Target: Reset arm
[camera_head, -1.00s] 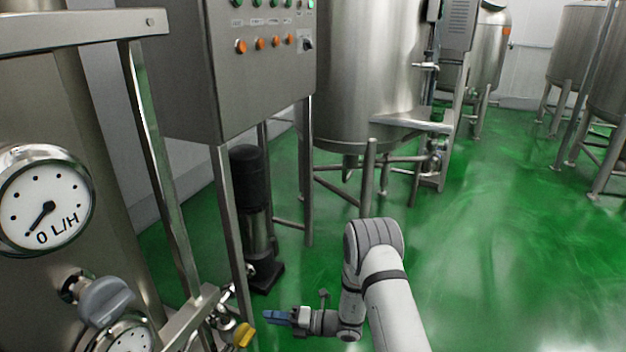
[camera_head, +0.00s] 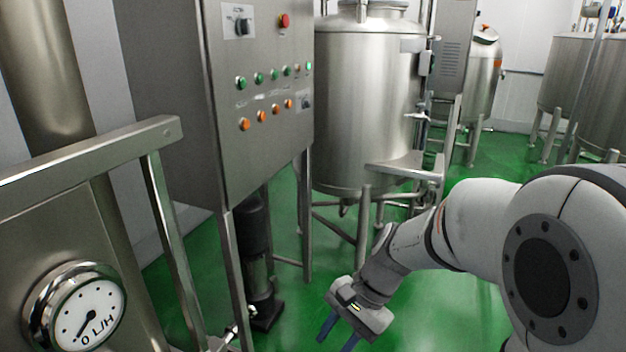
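My gripper (camera_head: 336,334) is at the lower middle of the head view, at the end of my white arm, which comes in from the right edge. Its two blue fingers point down and to the left and stand apart. I see nothing between them, though the tip of the right finger is cut off by the frame's bottom edge. The gripper is over the green floor, to the right of a black pump, and touches nothing that I can see.
A grey control cabinet (camera_head: 263,130) on legs stands left of centre. A black pump (camera_head: 258,275) stands beneath it. A gauge (camera_head: 88,312) and a metal rail (camera_head: 90,160) are at the left. A steel tank (camera_head: 365,110) stands behind. Green floor (camera_head: 470,170) is open behind my arm.

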